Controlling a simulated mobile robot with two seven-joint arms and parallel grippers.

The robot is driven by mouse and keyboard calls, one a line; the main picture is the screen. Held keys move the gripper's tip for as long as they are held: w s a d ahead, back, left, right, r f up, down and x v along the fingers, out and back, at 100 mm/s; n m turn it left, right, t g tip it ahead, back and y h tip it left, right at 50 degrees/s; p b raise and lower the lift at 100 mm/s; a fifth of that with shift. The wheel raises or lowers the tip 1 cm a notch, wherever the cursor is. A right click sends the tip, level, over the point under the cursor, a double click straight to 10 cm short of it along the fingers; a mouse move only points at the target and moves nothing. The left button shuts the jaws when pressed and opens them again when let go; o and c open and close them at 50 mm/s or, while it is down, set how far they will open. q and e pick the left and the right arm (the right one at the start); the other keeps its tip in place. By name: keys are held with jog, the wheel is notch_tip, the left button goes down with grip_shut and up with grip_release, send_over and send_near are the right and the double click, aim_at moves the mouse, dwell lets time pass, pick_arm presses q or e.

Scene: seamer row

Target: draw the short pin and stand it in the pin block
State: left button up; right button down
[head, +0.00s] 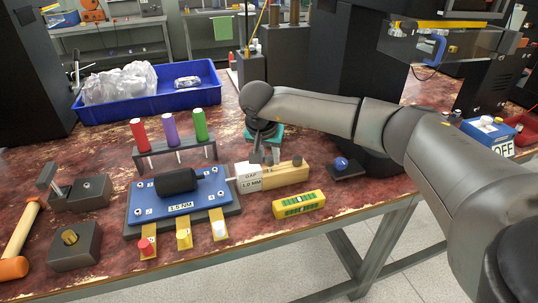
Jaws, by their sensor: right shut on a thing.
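My right gripper (267,153) points down over the wooden block (285,177), behind the white "GAP 1.0 MM" tag (249,178). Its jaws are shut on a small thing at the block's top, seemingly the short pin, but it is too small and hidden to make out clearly. I cannot tell whether it is still seated in the block. A brass peg (297,160) stands at the block's right end. My left gripper is not in view.
A blue plate (213,190) with a black roller (176,181) lies left of the wooden block. Behind it stands a rack with red, purple and green cylinders (171,134). A yellow level (299,204) lies in front. A blue tray (205,76) is at the back; a hammer (22,228) lies left.

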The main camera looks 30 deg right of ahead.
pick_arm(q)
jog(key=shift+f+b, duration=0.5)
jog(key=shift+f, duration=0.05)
pick_arm(e)
jog(key=shift+f, duration=1.05)
jog(key=c, duration=0.5)
grip_release()
jog(key=shift+s+a, duration=0.1)
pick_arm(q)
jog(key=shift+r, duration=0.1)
pick_arm(e)
jog(key=shift+a, duration=0.15)
jog(key=shift+r, duration=0.2)
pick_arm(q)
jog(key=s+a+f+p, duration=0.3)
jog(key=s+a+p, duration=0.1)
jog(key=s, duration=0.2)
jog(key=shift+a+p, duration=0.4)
pick_arm(e)
jog(key=shift+d+v, duration=0.15)
jog(key=shift+v, duration=2.3)
jog(key=shift+d+v, duration=0.15)
jog(key=shift+v, duration=2.3)
jog(key=shift+d+v, duration=0.15)
jog(key=shift+v, duration=2.35)
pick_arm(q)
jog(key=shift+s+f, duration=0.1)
pick_arm(e)
jog(key=shift+r, duration=0.1)
